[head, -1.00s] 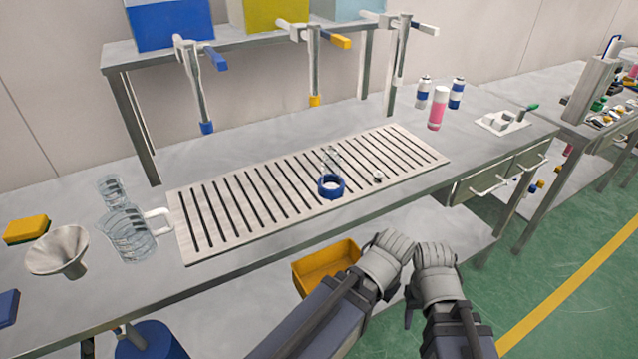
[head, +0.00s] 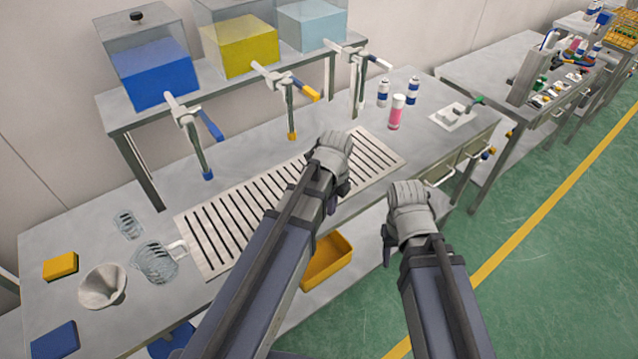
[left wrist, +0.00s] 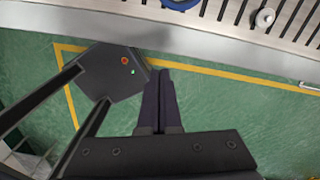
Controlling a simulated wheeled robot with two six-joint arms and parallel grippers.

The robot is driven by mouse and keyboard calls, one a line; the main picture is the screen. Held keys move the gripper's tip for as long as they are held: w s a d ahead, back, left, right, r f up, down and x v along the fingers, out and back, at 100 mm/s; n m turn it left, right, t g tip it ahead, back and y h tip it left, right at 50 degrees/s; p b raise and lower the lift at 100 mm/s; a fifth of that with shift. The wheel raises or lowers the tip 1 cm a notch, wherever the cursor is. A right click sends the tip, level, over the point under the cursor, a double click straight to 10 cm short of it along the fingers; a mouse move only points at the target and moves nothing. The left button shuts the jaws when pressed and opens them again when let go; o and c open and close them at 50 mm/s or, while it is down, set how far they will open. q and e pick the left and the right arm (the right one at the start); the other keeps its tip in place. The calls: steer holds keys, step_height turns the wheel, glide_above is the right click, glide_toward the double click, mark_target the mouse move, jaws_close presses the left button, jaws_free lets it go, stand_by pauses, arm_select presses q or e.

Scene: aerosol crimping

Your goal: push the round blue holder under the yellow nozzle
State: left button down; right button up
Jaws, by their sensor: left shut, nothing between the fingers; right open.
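The round blue holder (left wrist: 180,3) shows at the top edge of the left wrist view, on the slotted grate, partly cut off. In the head view it is hidden behind my left arm. The yellow nozzle (head: 292,136) hangs from the middle tap, below the yellow tank, above the grate. My left gripper (head: 335,152) is over the front part of the grate in the head view. Its fingers (left wrist: 160,75) are shut and empty in the left wrist view, apart from the holder. My right gripper (head: 408,212) is open, in front of the table edge; its fingertips are mostly hidden.
The slotted grate (head: 215,232) lies along the table. A small pale piece (left wrist: 264,17) stands on it right of the holder. Blue nozzle (head: 208,174) hangs further left. Glass beakers (head: 155,263) and a funnel (head: 103,287) are at left; cans (head: 396,112) stand at back right.

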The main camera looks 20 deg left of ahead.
arm_select(q)
steer(key=r+m, duration=0.1)
steer(key=w+a+r+m+p, duration=0.1)
steer(key=r+m+p, duration=0.1)
steer(key=r, duration=0.1)
steer(key=shift+w+a, duration=0.25)
steer(key=shift+w, duration=0.05)
arm_select(e)
step_height(320, 180, up, 4)
steer(key=shift+f, duration=0.1)
arm_select(q)
steer(key=shift+f, duration=0.2)
arm_select(e)
steer(key=shift+f, duration=0.15)
arm_select(q)
step_height(320, 180, down, 10)
steer(key=b, duration=1)
steer(key=w+a, duration=0.2)
steer(key=shift+w+a+r, duration=0.15)
steer(key=shift+a+r, duration=0.05)
steer(key=shift+a, duration=0.15)
steer(key=shift+w+a, duration=0.1)
steer(key=shift+a, duration=0.1)
arm_select(e)
step_height(320, 180, down, 10)
steer(key=shift+r, duration=0.2)
